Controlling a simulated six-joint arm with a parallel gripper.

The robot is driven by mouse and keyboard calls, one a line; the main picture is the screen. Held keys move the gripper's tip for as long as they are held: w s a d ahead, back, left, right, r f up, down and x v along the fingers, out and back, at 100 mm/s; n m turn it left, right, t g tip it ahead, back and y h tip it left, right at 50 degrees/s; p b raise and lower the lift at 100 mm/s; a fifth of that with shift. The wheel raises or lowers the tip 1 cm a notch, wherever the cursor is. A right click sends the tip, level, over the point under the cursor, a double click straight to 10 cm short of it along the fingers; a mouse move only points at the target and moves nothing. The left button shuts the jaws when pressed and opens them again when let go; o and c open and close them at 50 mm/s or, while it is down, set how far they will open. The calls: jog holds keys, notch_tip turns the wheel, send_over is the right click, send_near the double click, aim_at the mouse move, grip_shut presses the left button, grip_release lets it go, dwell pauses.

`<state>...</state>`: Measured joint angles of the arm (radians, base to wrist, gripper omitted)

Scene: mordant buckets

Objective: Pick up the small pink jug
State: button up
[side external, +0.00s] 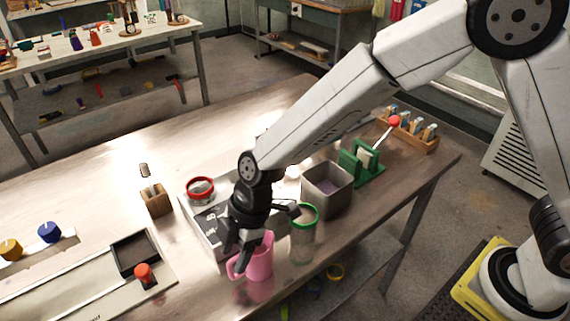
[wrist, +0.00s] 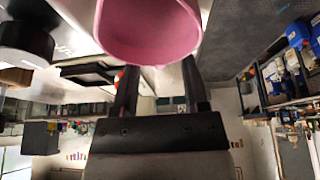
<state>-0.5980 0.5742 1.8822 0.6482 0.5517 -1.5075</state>
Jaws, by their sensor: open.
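The small pink jug (side external: 262,262) stands upright near the front edge of the table in the side view, its handle on the left. My gripper (side external: 236,251) points down over its left side, with the fingers overlapping the handle side and partly hiding the jug. In the wrist view the pink jug (wrist: 150,40) fills the top middle, close to the fingertips. There my gripper (wrist: 160,72) shows two fingers spread apart with nothing clamped between them. I cannot tell whether a finger touches the jug.
A green-rimmed clear container (side external: 303,240) stands close to the jug's right. A grey bin (side external: 327,188) and green holder (side external: 362,164) are behind it.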

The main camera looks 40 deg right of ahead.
jog(key=shift+x, duration=1.85)
grip_shut()
dwell(0.3)
